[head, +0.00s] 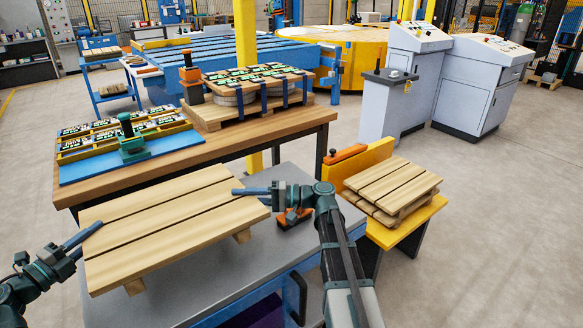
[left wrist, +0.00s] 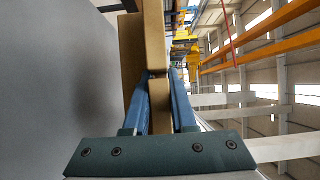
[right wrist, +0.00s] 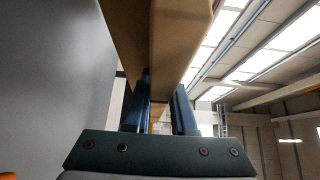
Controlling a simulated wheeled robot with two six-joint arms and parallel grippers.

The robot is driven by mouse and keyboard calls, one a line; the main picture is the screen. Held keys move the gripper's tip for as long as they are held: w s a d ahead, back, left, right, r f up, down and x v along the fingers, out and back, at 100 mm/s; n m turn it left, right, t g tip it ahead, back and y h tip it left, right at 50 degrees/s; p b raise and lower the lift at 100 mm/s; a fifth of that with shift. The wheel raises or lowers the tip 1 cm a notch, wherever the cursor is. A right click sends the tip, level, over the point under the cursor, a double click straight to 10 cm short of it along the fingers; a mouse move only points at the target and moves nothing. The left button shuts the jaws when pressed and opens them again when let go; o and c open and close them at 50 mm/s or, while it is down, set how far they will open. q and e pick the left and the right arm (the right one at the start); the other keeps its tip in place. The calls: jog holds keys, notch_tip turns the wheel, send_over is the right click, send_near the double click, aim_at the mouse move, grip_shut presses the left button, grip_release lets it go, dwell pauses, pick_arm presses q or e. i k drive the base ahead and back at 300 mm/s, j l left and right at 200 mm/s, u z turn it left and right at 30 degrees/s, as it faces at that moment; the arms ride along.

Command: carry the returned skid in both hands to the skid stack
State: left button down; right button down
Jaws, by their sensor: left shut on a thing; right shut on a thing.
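The returned skid (head: 165,225), three pale wooden slats on cross-pieces, is over the grey-topped cart (head: 215,285). I cannot tell for sure whether its feet touch the top. My left gripper (head: 88,236) is shut on its left end, and the left wrist view shows the wood (left wrist: 157,95) between the fingers. My right gripper (head: 245,191) is shut on its right end; its fingers close on the wood (right wrist: 180,45) in the right wrist view. The skid stack (head: 393,186), low and of similar wood, sits on a yellow stand (head: 425,212) to the right.
An orange tool (head: 292,218) lies on the cart behind my right arm. Behind the cart, a wooden bench (head: 250,135) holds a blue tray (head: 75,170) and a strapped load on a pallet. Floor to the right is clear.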

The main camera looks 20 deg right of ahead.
aim_at(395, 180)
jog(key=i+l, duration=0.1)
jog(key=l, duration=0.6)
jog(key=i+l, duration=0.1)
jog(key=l, duration=0.6)
jog(key=i+l, duration=0.1)
jog(key=l, duration=0.6)
jog(key=i+l, duration=0.1)
jog(key=l, duration=0.6)
jog(key=i+l, duration=0.1)
jog(key=l, duration=1.3)
jog(key=i+l, duration=0.15)
jog(key=l, duration=0.55)
